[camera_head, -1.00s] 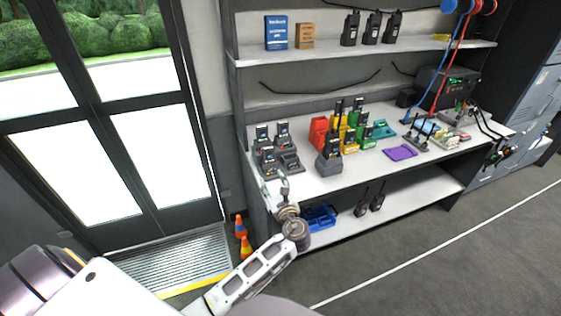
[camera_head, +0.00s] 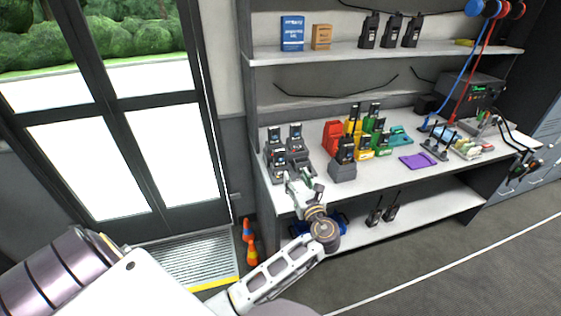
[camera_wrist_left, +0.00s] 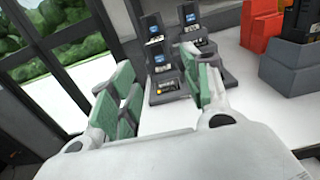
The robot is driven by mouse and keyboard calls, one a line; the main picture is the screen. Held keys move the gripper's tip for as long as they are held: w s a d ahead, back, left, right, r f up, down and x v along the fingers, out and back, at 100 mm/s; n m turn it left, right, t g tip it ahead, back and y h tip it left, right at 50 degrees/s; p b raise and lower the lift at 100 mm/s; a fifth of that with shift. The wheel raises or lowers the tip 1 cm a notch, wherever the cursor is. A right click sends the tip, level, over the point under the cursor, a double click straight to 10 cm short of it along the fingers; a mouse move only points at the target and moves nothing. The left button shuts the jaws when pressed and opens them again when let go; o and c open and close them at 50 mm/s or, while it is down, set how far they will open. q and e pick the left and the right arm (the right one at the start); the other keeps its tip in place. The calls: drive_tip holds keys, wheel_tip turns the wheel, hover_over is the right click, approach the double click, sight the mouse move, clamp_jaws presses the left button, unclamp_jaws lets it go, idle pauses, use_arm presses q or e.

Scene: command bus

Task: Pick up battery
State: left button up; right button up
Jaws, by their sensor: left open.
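No loose battery can be told for certain. Several small black units stand in a black charger (camera_head: 290,150) at the left end of the white bench; the charger shows ahead in the left wrist view (camera_wrist_left: 185,66). My left gripper (camera_head: 304,182) is over the bench's front left edge, just in front of the charger. In the left wrist view its green-padded fingers (camera_wrist_left: 160,85) are apart with nothing between them. A black radio (camera_head: 345,150) stands in a dark grey holder right of the charger. My right gripper is not in view.
Red, yellow and green holders (camera_head: 358,138) stand mid-bench, with a purple mat (camera_head: 418,160) to their right. A blue tray and radios (camera_head: 383,208) are on the lower shelf. Orange cones (camera_head: 249,243) stand on the floor by the door. The bench front is clear beside the grey holder.

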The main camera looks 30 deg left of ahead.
use_arm(q)
approach(281, 154)
drive_tip(key=w+a, duration=0.2)
drive_tip(key=shift+w+d, duration=0.15)
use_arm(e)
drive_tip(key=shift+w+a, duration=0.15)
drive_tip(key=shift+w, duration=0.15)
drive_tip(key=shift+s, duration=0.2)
use_arm(q)
drive_tip(key=shift+w+a, duration=0.3)
drive_tip(key=shift+a, duration=0.35)
drive_tip(key=x, duration=0.2)
drive_tip(key=shift+w+a, duration=0.1)
drive_tip(key=shift+a, duration=0.25)
drive_tip(key=shift+w+a, duration=0.4)
drive_tip(key=shift+a, duration=0.05)
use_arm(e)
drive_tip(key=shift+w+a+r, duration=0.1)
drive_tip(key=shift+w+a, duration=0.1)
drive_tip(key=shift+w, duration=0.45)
use_arm(q)
drive_tip(key=shift+c, duration=0.2)
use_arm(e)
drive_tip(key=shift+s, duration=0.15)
use_arm(q)
clamp_jaws()
